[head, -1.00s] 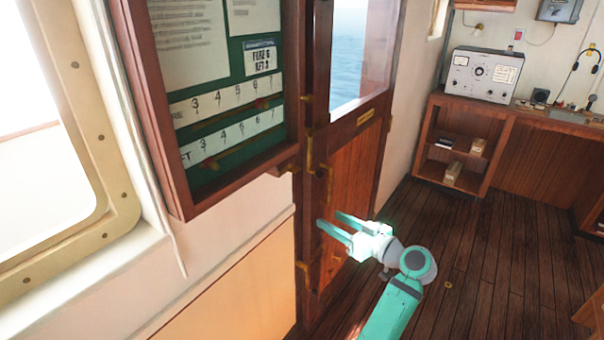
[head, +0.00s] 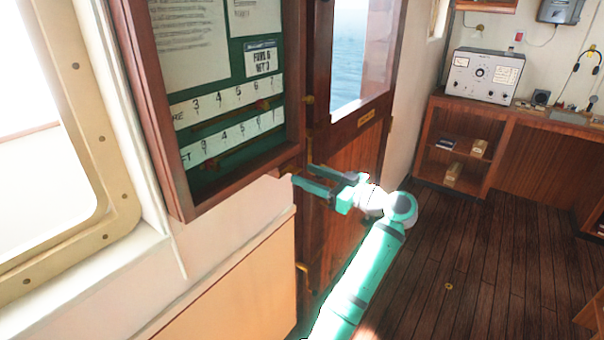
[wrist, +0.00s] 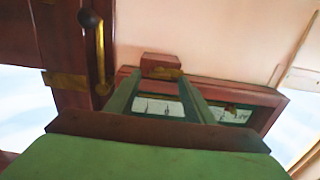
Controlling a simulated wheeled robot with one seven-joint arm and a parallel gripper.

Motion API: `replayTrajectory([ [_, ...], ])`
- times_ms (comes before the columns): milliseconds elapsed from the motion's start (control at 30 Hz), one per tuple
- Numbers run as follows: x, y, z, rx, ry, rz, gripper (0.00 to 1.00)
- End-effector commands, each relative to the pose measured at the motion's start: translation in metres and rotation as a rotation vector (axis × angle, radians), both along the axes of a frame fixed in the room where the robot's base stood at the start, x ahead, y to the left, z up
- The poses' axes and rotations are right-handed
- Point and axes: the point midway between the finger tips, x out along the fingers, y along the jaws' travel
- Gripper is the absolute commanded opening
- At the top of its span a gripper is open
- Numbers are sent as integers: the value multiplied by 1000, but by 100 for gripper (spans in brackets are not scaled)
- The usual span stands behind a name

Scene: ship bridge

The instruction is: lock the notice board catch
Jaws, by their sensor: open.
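The notice board (head: 236,162) hangs on the left wall, with a dark wooden frame and a green back holding papers and number strips. Its catch, a small wooden block with a brass part, is at the lower right corner of the frame, partly behind my gripper in the head view. In the wrist view the catch (wrist: 160,64) is just beyond the fingertips, roughly centred between them. My gripper (head: 303,175) is open and empty, its fingers pointing left at the catch. I cannot tell whether the fingertips touch it.
A wooden door (head: 345,150) with brass fittings stands just right of the board. In the wrist view a brass bar with a dark knob (wrist: 91,18) is left of my fingers. A window (head: 50,120) is at far left.

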Motion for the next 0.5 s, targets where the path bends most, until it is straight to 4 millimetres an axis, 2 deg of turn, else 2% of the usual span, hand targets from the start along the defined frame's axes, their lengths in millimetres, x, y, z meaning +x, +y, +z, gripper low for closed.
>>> replayTrajectory([
  [267,15,24,-1,1,1,4,48],
  [500,17,23,-1,1,1,-1,48],
])
